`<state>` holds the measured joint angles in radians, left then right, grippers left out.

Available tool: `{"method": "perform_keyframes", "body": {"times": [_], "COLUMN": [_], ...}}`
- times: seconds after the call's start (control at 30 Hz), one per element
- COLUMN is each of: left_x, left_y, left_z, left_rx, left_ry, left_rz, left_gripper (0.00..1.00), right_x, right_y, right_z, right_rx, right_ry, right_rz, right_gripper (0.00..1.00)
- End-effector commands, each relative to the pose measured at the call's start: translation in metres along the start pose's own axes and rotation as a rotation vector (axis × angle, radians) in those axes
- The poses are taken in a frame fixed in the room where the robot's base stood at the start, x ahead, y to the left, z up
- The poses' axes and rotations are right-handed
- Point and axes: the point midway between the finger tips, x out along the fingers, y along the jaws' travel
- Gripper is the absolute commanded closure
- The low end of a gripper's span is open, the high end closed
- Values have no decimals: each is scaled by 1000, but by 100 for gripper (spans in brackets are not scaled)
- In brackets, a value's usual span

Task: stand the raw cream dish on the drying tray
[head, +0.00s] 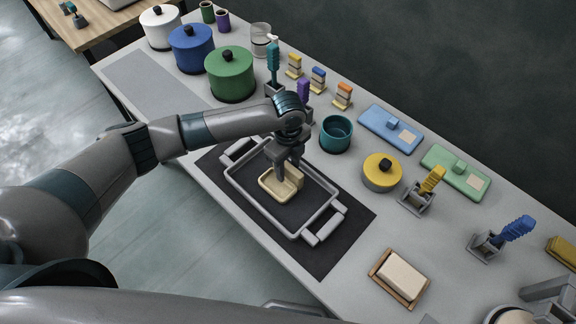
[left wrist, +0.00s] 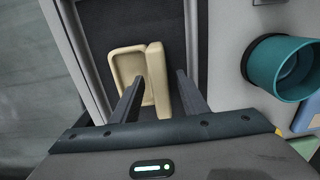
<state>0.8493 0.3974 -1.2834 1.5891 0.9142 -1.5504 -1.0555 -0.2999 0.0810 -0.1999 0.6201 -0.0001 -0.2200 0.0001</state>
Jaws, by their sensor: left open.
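The cream dish (head: 268,187) is a small rectangular piece with a shallow hollow and a thicker raised part along one side. It is within the rim of the grey-rimmed, dark-floored drying tray (head: 322,222). My left gripper (head: 287,174) is right over it, pointing down and open. In the left wrist view the dish (left wrist: 128,70) shows beyond the fingers (left wrist: 158,78). The left finger overlaps its hollow and the right finger is just right of its thick side. I cannot tell whether the fingers touch it. My right gripper is not identifiable.
The tray lies on a dark mat (head: 345,240). A green pot (head: 230,75) is behind. A soap-like block on a wooden board (head: 402,275) lies nearer. Bare counter surrounds the mat's right side.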

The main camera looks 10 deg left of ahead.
Motion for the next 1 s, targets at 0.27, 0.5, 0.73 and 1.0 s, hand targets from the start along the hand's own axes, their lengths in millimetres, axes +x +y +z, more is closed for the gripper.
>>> {"method": "perform_keyframes", "body": {"times": [0.27, 0.5, 0.73, 1.0], "left_x": [-2, -11, -18, -27], "left_y": [0, 0, 0, 0], "left_z": [0, 0, 0, 0], "left_rx": [0, 0, 0, 0], "left_ry": [0, 0, 0, 0], "left_rz": [-1, -1, -1, -1], "left_gripper": [60, 60, 60, 60], "right_x": [-2, -10, -17, -26], "right_y": [-2, -2, -2, -2], "right_z": [-1, -1, -2, -3], "right_rx": [1, 1, 1, 1], "right_ry": [0, 0, 0, 0], "right_rz": [-2, -2, -2, -2], "right_gripper": [60, 60, 60, 60]}}
